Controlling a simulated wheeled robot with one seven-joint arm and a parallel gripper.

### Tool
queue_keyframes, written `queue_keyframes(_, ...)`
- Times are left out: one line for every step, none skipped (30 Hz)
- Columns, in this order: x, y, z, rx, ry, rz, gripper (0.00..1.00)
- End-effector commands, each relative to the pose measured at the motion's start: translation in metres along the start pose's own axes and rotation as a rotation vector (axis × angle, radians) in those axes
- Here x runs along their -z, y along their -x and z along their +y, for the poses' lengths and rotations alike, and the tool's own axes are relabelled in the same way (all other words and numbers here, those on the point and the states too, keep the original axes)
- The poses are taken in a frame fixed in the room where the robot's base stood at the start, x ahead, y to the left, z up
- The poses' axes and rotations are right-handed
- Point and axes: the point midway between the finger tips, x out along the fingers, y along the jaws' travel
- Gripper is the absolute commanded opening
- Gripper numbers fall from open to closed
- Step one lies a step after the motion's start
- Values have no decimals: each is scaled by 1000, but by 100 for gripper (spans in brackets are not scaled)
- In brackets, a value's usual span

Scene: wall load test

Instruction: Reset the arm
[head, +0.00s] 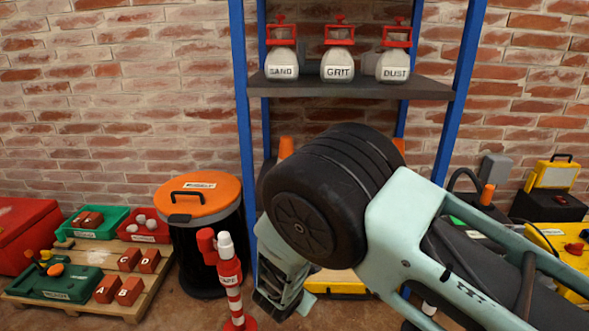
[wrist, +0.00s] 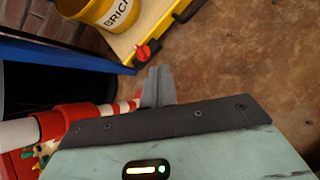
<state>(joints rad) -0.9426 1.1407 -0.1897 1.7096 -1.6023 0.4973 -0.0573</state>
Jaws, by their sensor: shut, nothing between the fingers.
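My arm reaches in from the right in the head view, with its large black joint in front of the shelf rack. My gripper hangs low in front of the rack, pointing down, and its fingertips are hard to make out there. In the wrist view my gripper (wrist: 158,86) shows its grey fingers together, shut and empty, above the brown floor. The red and white post (head: 232,285) stands just left of my gripper in the head view. It also shows at the left in the wrist view (wrist: 75,117).
The blue-framed shelf (head: 345,88) holds jars labelled SAND, GRIT and DUST. A black bin with an orange lid (head: 205,198) and a wooden pallet (head: 150,292) with bins and red blocks stand left. A yellow BRICK bucket (wrist: 103,10) stands near my gripper. Yellow equipment (head: 552,175) is at right.

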Motion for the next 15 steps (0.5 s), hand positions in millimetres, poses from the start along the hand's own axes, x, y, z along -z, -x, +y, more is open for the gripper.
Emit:
queue_keyframes(-20, 22, -3, 39, -120, 17, 0)
queue_keyframes(-29, 34, -8, 67, -189, 27, 0)
queue_keyframes(-39, 50, -14, 102, -278, 42, 0)
queue_keyframes(-46, 62, -19, 129, -343, 52, 0)
queue_keyframes(-53, 74, -23, 155, -407, 64, 0)
queue_keyframes(-61, 91, -30, 191, -491, 79, 0)
queue_keyframes(-68, 104, -36, 218, -552, 90, 0)
queue_keyframes(-73, 118, -41, 244, -612, 101, 0)
queue_keyframes(-80, 135, -49, 280, -690, 116, 0)
queue_keyframes(-84, 149, -54, 306, -748, 127, 0)
queue_keyframes(-89, 163, -60, 332, -804, 139, 0)
queue_keyframes(-94, 181, -68, 368, -877, 153, 0)
queue_keyframes(-97, 195, -74, 393, -930, 164, 0)
queue_keyframes(-100, 209, -81, 418, -982, 174, 0)
queue_keyframes(-104, 227, -90, 453, -1050, 187, 0)
